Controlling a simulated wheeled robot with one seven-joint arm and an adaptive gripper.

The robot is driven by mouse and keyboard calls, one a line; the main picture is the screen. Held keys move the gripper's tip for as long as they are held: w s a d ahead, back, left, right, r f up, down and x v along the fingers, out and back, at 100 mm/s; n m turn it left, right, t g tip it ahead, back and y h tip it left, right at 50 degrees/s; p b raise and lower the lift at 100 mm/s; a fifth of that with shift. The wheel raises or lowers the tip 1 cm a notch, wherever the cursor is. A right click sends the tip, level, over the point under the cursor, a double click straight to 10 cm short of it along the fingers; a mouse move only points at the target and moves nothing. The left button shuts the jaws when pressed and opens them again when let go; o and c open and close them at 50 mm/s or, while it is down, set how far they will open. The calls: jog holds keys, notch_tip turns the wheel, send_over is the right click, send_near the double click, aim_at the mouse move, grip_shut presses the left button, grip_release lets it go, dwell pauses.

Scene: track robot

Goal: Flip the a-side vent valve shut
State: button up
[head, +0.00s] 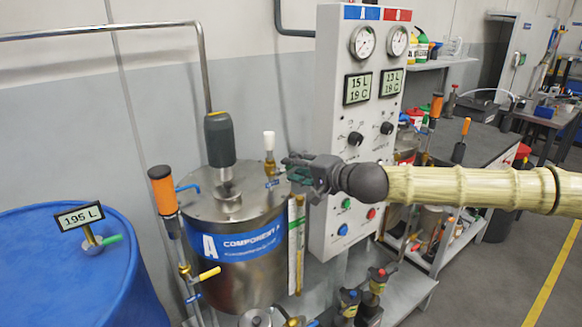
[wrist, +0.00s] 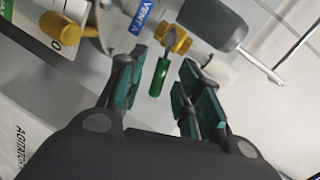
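The A-side vent valve shows in the wrist view as a brass body (wrist: 178,39) with a green lever handle (wrist: 159,76), beside a blue VENT label (wrist: 143,16). In the head view the vent is the upright fitting with a white cap (head: 269,141) on the lid of the Component A tank (head: 240,255). The green handle cannot be made out there. My gripper (wrist: 163,62) is open, with the handle between its fingers and a visible gap on each side. In the head view my gripper (head: 291,170) is beside the vent fitting, over the tank's right edge.
The control cabinet (head: 345,210) stands close behind my gripper. The tank's grey motor (head: 219,140) rises left of the vent. An orange-topped fitting (head: 163,190) stands left of the tank, and a blue drum (head: 60,275) is at far left.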

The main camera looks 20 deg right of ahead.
jog(key=shift+x, duration=1.3)
grip_shut()
